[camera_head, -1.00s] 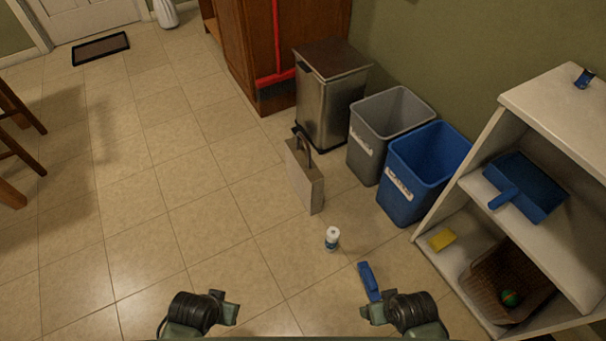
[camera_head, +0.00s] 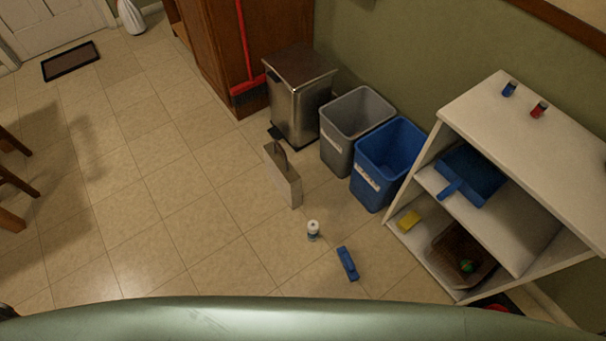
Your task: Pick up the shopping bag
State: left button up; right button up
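The shopping bag (camera_head: 284,183) is a beige-grey paper bag with dark handles. It stands upright on the tiled floor, in front of the steel step bin and left of the grey bin. No gripper touches it. A pale green curved part of my own body fills the bottom of the view. Neither gripper's fingers can be made out; only a small dark piece shows at the lower left edge.
A steel bin (camera_head: 298,98), a grey bin (camera_head: 352,127) and a blue bin (camera_head: 385,168) line the wall. A white bottle (camera_head: 313,231) and a blue brush-like object (camera_head: 347,264) lie near the bag. White shelves (camera_head: 520,140) stand at right.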

aim_at(284, 176)
jog(key=i+j+z, duration=0.1)
jog(key=z, duration=0.35)
jog(key=i+j+z, duration=0.15)
jog(key=z, duration=0.25)
jog(key=i+j+z, duration=0.1)
jog(key=j+z, duration=0.15)
jog(key=z, duration=0.2)
